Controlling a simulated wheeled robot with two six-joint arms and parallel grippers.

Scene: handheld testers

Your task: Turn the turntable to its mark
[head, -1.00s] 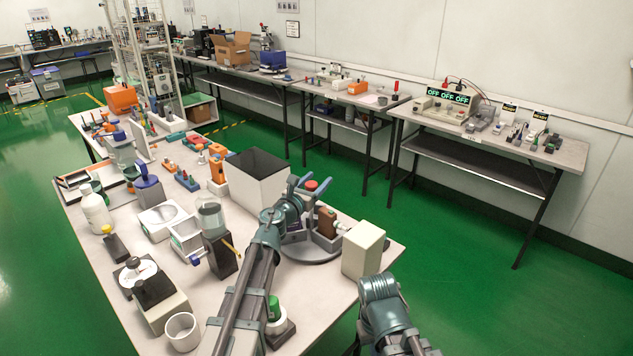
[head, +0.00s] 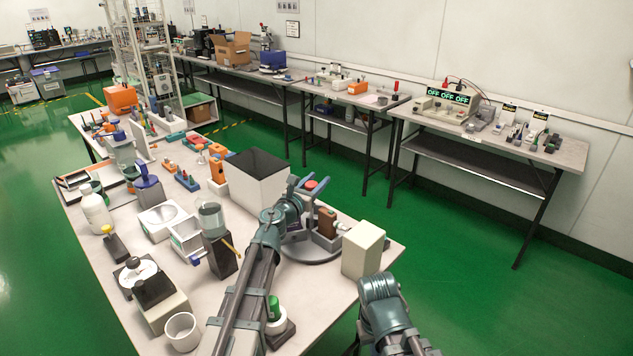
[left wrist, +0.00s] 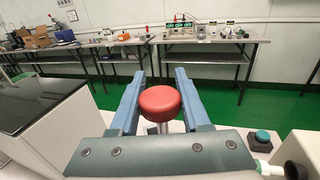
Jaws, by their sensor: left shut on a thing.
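The turntable (head: 312,252) is a grey round plate near the right edge of the near table, partly hidden by my left arm. A brown block (head: 327,222) stands on it. A red round knob (head: 311,185) on a post rises above it and also shows in the left wrist view (left wrist: 160,103). My left gripper (head: 309,188) has its blue fingers on both sides of this knob and is shut on it. I cannot make out the mark. My right arm shows at the bottom, but its gripper is out of view.
A cream block (head: 362,250) stands close to the right of the turntable. A large white box with a dark top (head: 257,185) stands behind it on the left. A green-capped item (head: 274,310) is beside my left forearm. Bottles and testers crowd the table's left half.

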